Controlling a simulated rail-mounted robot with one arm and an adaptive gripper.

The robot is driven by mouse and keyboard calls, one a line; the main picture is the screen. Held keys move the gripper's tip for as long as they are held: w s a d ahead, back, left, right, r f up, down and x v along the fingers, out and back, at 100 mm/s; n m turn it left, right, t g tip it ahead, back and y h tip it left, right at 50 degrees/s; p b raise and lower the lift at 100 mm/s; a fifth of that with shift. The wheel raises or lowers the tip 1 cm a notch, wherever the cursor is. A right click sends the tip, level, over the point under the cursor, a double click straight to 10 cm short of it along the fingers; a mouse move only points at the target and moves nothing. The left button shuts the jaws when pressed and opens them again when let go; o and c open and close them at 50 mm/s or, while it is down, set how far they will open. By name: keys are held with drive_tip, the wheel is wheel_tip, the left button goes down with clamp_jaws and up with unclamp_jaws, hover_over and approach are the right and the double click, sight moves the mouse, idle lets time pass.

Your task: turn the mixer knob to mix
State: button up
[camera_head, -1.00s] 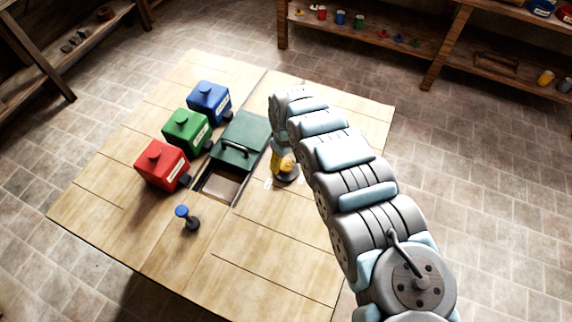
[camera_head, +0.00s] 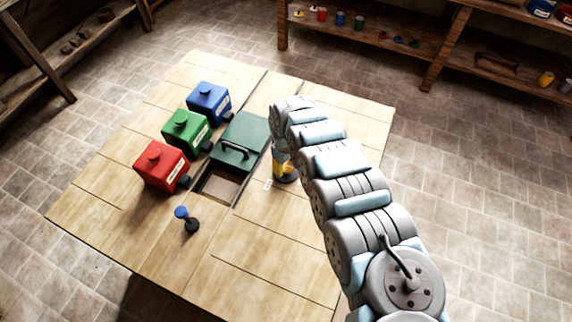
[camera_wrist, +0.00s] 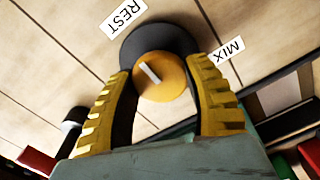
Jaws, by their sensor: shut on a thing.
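The mixer knob (camera_wrist: 176,80) is a round yellow-orange cap with a white pointer mark, on a dark round base (camera_wrist: 160,38). The pointer's upper end leans up and left, on the REST label's side. The REST label (camera_wrist: 123,15) lies above the base and the MIX label (camera_wrist: 229,50) to its right. My gripper (camera_wrist: 161,72) has its yellow fingers on both sides of the knob, shut on it. In the head view my gripper (camera_head: 283,164) is over the dark base, right of the green mixer lid (camera_head: 243,135); the knob is mostly hidden there.
A recessed opening (camera_head: 221,186) lies in front of the green lid. Red (camera_head: 160,168), green (camera_head: 186,132) and blue (camera_head: 208,103) boxes stand left of it. A blue-topped lever (camera_head: 187,218) stands near the front. The table's right front is clear. Shelves (camera_head: 400,35) stand behind.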

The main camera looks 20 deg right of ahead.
drive_tip(key=shift+m+p, duration=0.3)
drive_tip(key=shift+p, duration=0.05)
drive_tip(key=shift+a+r+m+p, duration=0.1)
drive_tip(key=shift+m+p, duration=0.7)
drive_tip(key=shift+m, duration=0.1)
drive_tip(key=m+p, duration=0.1)
drive_tip(key=m, duration=0.1)
drive_tip(key=shift+m, duration=0.3)
drive_tip(key=m+p, duration=0.1)
drive_tip(key=m, duration=0.2)
drive_tip(key=shift+m+p, duration=0.3)
drive_tip(key=shift+m, duration=0.1)
drive_tip(key=m, duration=0.3)
drive_tip(key=shift+f+m+p, duration=0.2)
drive_tip(key=shift+m+p, duration=0.1)
drive_tip(key=m, duration=0.6)
drive_tip(key=m+b, duration=0.1)
drive_tip(key=m, duration=0.4)
drive_tip(key=shift+m, duration=0.3)
